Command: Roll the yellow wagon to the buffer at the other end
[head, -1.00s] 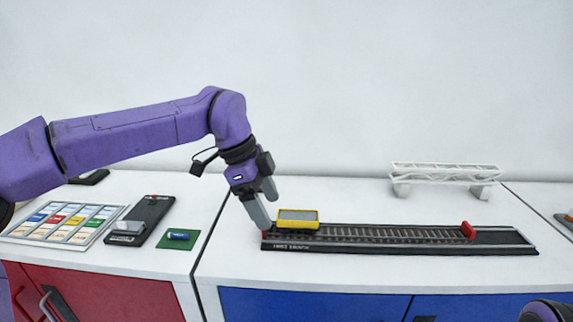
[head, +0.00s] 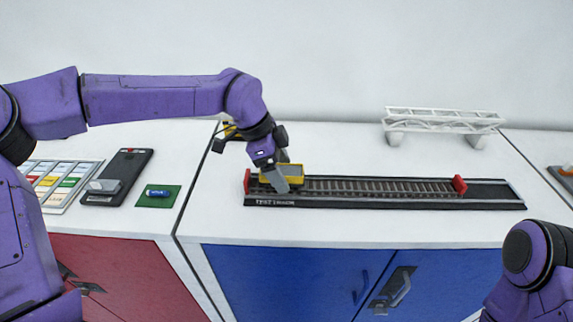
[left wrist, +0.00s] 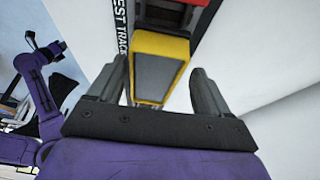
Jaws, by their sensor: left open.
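The yellow wagon (head: 294,174), with a grey top, stands at the left end of the track (head: 390,189), close to the red left buffer (head: 247,182). The other red buffer (head: 459,185) is near the right end of the rails. My left gripper (head: 281,176) is open at the wagon, and a finger hides part of it in the head view. In the left wrist view the wagon (left wrist: 158,65) lies between the two spread fingers (left wrist: 165,88), with gaps visible beside it. My right gripper is out of view; only part of my right arm shows at the lower right.
A white truss bridge (head: 443,122) stands behind the track on the right. A yellow and black object (head: 232,130) is partly hidden behind my left arm. On the left lie a black device (head: 118,177), a green pad (head: 158,196) and a card tray (head: 62,182). The counter before the track is clear.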

